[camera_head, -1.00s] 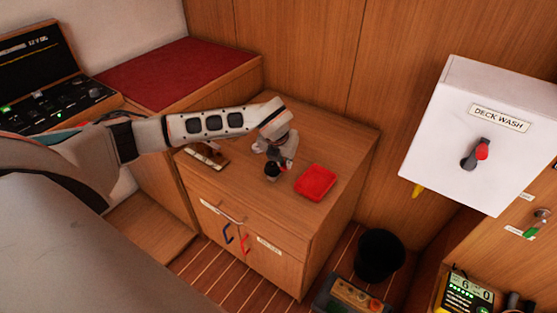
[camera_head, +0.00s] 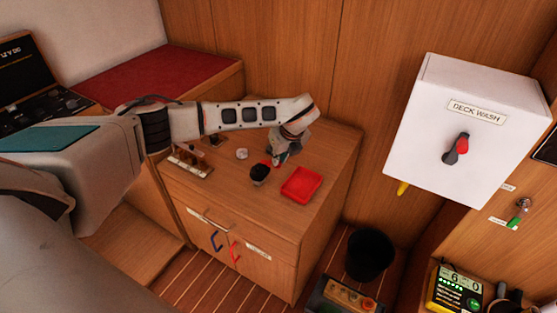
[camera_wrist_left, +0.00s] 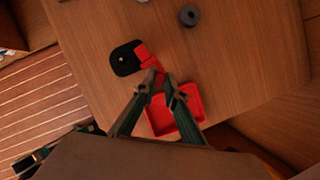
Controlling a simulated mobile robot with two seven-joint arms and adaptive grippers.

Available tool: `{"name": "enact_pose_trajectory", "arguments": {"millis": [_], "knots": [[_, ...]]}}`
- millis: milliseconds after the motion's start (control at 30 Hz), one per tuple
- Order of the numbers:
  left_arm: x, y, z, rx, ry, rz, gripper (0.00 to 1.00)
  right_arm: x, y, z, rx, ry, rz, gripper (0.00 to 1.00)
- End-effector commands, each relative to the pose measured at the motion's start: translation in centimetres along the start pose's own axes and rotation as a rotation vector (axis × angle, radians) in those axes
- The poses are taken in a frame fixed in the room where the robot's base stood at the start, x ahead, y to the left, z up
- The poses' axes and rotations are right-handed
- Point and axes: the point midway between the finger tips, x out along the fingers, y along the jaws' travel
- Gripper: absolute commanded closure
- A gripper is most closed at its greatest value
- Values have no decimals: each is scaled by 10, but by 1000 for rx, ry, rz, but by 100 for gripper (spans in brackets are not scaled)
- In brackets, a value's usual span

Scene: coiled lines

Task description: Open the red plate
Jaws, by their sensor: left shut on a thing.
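My left gripper (camera_head: 284,156) is over the cabinet top, behind the red tray in the head view. In the left wrist view its fingers (camera_wrist_left: 160,84) are close together, shut on a small red piece, which I take for the red plate (camera_wrist_left: 149,57). A bit of that red plate also shows beside the gripper in the head view (camera_head: 276,164); the fingers hide part of it. A shallow red tray (camera_head: 301,184) with a raised rim lies open on the cabinet top. My right gripper is not in view.
A small pale round thing (camera_head: 242,153) and a wooden rack (camera_head: 190,161) are further left. The white deck wash box (camera_head: 465,130) is on the right, above a black bin (camera_head: 370,254).

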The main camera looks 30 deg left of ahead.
Motion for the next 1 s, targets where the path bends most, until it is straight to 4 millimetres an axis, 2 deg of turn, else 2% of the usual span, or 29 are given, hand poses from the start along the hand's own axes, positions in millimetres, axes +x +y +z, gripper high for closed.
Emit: {"name": "enact_pose_trajectory", "arguments": {"millis": [633, 667, 700, 1000], "knots": [[2, -1, 0, -43, 3, 21, 100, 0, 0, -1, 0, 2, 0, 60], [2, -1, 0, -43, 3, 21, 81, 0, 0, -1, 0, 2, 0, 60], [2, -1, 0, -43, 3, 21, 71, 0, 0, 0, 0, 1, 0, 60], [1, -2, 1, -43, 2, 19, 71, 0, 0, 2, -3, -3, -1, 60]]}}
